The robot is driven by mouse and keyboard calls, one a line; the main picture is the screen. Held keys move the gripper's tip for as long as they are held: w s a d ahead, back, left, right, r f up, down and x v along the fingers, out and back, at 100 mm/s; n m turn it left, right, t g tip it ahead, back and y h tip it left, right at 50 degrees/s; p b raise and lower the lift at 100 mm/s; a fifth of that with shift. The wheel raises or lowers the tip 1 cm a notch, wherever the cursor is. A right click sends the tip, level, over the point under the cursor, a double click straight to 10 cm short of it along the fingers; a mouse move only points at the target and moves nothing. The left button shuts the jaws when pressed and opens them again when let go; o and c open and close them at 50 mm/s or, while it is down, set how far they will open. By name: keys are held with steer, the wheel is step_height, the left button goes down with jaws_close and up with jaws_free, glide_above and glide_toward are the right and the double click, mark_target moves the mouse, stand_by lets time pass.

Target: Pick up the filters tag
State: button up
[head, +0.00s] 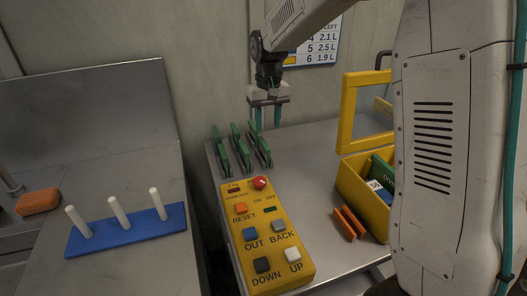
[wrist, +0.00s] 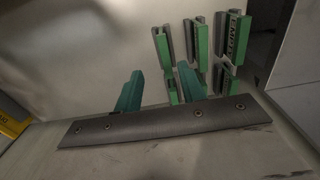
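My gripper (head: 267,118) hangs over the back of the steel bench, its two teal fingers apart with nothing between them. The wrist view also shows my gripper (wrist: 160,88) with a clear gap between the fingers. Green-and-metal holders (head: 240,150) stand in rows on the bench, just in front of and below my gripper. In the wrist view, one holder (wrist: 236,37) at the upper right carries lettering too blurred to read. A green tag (head: 383,172) with partly hidden lettering sits in the yellow box (head: 360,197). I cannot tell which piece is the filters tag.
A yellow button panel (head: 268,250) lies in front of the holders. Orange strips (head: 347,223) lie beside the yellow box. A yellow frame (head: 347,112) stands behind it. A blue base with white pegs (head: 90,238) and an orange block (head: 39,201) are on the left bench.

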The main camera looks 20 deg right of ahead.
mark_target(264, 143)
steer(key=w+f, duration=0.2)
steer(key=f, duration=0.1)
steer(key=shift+w+a, duration=0.1)
steer(key=shift+a, duration=0.05)
steer(key=f, duration=0.7)
steer(key=shift+s+a, duration=0.2)
steer(key=shift+s, duration=0.15)
jaws_close()
